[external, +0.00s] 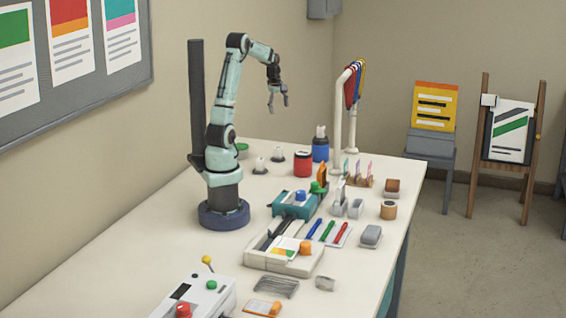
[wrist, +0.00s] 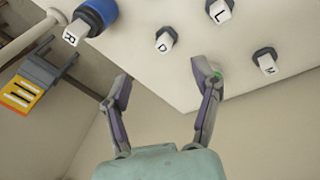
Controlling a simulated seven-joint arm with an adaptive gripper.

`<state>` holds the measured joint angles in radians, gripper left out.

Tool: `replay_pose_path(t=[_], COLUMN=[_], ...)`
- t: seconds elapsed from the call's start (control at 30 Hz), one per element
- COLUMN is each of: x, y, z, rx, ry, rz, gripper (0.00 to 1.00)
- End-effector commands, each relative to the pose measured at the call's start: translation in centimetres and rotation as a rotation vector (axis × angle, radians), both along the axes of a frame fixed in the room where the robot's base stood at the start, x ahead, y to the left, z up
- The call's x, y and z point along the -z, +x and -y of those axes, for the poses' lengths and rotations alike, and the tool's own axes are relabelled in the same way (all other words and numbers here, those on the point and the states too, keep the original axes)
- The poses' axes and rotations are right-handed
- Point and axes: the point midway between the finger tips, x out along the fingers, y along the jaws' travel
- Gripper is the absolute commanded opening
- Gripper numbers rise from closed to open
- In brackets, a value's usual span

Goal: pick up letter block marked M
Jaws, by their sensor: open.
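The letter block marked M (wrist: 268,64) is a small white block on a dark base, at the right of the wrist view. It stands on the white table, right of my right finger in that view. My gripper (wrist: 162,80) is open and empty, with its fingers spread apart. In the external view my gripper (external: 278,105) hangs in the air well above the far end of the table. Small white blocks on dark bases stand below it there, but their letters are too small to read.
Other white blocks show D (wrist: 163,43), L (wrist: 219,11) and R (wrist: 71,35); R is at the blue bottle (wrist: 97,14). A red jar (external: 303,163) and a hook stand (external: 337,115) stand nearby. Craft tools crowd the table's near part.

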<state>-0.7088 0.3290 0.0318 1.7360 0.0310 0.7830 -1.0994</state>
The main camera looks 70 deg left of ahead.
Motion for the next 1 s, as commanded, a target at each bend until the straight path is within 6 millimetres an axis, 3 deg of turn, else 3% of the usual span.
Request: replay_pose_path(t=[0.03, 0.13, 0.23, 0.3, 0.37, 0.5, 0.8, 1.0], x=[3.2, 9.0, 13.7, 15.8, 16.7, 17.5, 22.1, 23.4], y=[-2.5, -8.7, -14.9, -18.1, -19.8, -21.0, -20.9, -20.9], z=[-4.7, -10.9, -13.2, -13.4, -13.6, -13.9, -13.8, -13.9], rx=[-0.126, -0.308, -0.449, -0.514, -0.552, -0.579, -0.576, -0.576], ry=[-0.033, -0.103, -0.183, -0.227, -0.246, -0.251, -0.250, -0.248], rz=[-0.029, -0.085, -0.137, -0.160, -0.166, -0.164, -0.165, -0.164], gripper=[0.63, 0.63, 0.63, 0.63, 0.63, 0.63, 0.63, 0.63])
